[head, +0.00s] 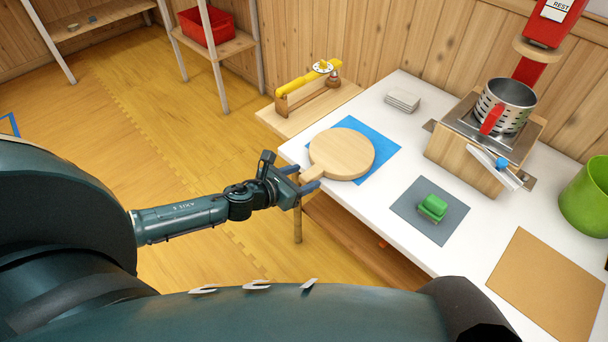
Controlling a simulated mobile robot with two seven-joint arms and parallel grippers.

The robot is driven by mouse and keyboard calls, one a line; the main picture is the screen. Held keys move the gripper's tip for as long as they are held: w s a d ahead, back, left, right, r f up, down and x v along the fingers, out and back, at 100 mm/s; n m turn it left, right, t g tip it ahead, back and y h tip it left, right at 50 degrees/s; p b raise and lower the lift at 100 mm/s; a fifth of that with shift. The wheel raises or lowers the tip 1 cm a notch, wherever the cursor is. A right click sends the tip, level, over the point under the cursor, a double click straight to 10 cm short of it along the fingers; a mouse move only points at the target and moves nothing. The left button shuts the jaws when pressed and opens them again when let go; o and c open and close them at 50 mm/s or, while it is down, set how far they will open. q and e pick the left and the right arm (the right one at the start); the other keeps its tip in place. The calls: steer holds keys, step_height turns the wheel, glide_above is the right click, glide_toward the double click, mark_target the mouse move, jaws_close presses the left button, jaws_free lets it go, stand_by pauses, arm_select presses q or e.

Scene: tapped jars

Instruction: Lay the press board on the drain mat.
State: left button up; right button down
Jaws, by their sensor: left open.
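The press board (342,153) is a round, pale wooden board with a short handle. It lies flat at the left end of the white table, over a blue mat (379,138) that I take to be the drain mat. The board covers much of the mat, and its handle points toward the table's left edge. My left gripper (303,179) is open at the handle, with one finger on each side of it. I cannot tell whether the fingers touch it. My right gripper is out of view.
A grey mat (408,208) with a green block (433,206) and a brown mat (540,290) lie to the right. Behind stand white tiles (402,100), a wooden stand (462,155) with a metal pot (505,103), and a green bucket (588,195).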

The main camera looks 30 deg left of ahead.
arm_select(q)
steer(key=shift+p+v, duration=0.45)
steer(key=shift+v, duration=1.95)
steer(key=v, duration=1.3)
steer(key=shift+a, duration=0.1)
